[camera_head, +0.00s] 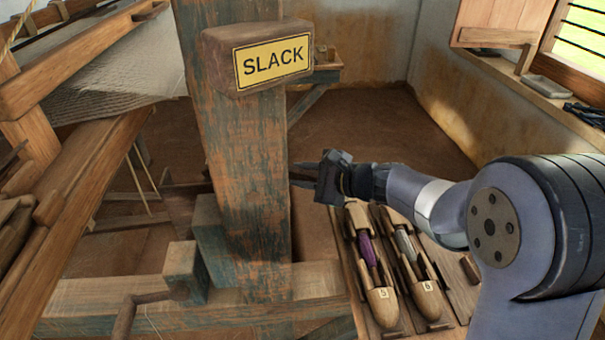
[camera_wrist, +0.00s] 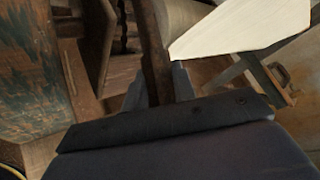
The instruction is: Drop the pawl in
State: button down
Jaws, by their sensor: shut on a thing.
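My gripper (camera_head: 303,174) reaches left to the right edge of the worn blue-brown post (camera_head: 245,170), its fingertips at or behind that edge. In the wrist view the two grey fingers of my gripper (camera_wrist: 159,86) stand on either side of a brown wooden bar (camera_wrist: 154,55), and they are shut on it. This bar looks like the pawl; its far end runs up out of the frame. In the head view the post hides it. A dark notched part (camera_wrist: 122,25) shows left of the bar in the wrist view; I cannot tell whether they touch.
A wooden block with a yellow SLACK sign (camera_head: 272,62) sits on the post. Loom beams and pale cloth (camera_head: 115,85) fill the left. A shuttle with purple thread (camera_head: 371,260) and one with grey thread (camera_head: 408,255) lie on a wooden rack below my arm. Open floor lies behind.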

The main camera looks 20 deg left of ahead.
jog(key=c, duration=1.2)
grip_release()
jog(key=shift+r, duration=0.15)
jog(key=shift+o, duration=0.2)
jog(key=v, duration=1)
jog(key=shift+d, duration=0.4)
jog(key=shift+r, duration=0.1)
jog(key=x, duration=1.1)
jog(key=shift+s+a+f+b, duration=0.1)
jog(key=shift+f+b, duration=0.25)
jog(key=shift+f, duration=0.05)
jog(key=shift+s+f+y+b, duration=0.1)
jog(key=shift+f+y+b, duration=0.4)
jog(key=shift+b, duration=0.15)
jog(key=shift+r+m, duration=0.1)
jog(key=shift+m, duration=0.2)
